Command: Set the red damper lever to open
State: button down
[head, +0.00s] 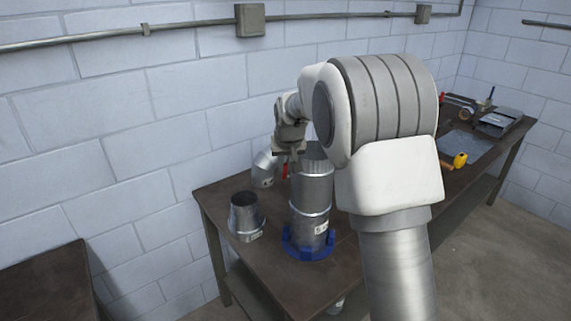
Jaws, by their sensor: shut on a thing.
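A tall metal duct (311,187) stands upright in a blue ring-shaped base (308,251) on the workbench. The red damper lever (286,170) shows as a small red piece at the duct's upper left side, just under my gripper. My gripper (289,160) points down beside the duct's top rim and is shut on the red lever. The fingertips are small and partly hidden, so the exact grip and the lever's angle cannot be told. My arm covers the right of the duct's top.
A short tapered duct piece (245,216) stands left of the duct, and a bent elbow piece (264,168) behind it. A yellow-ended tool (459,160) and a grey case (500,121) lie on the bench's far right. A wall conduit (190,25) runs above.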

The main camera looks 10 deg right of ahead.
jog(key=c, duration=0.9)
grip_release()
jog(key=shift+s+f+b, duration=0.1)
jog(key=shift+f+b, duration=0.1)
jog(key=shift+b, duration=0.25)
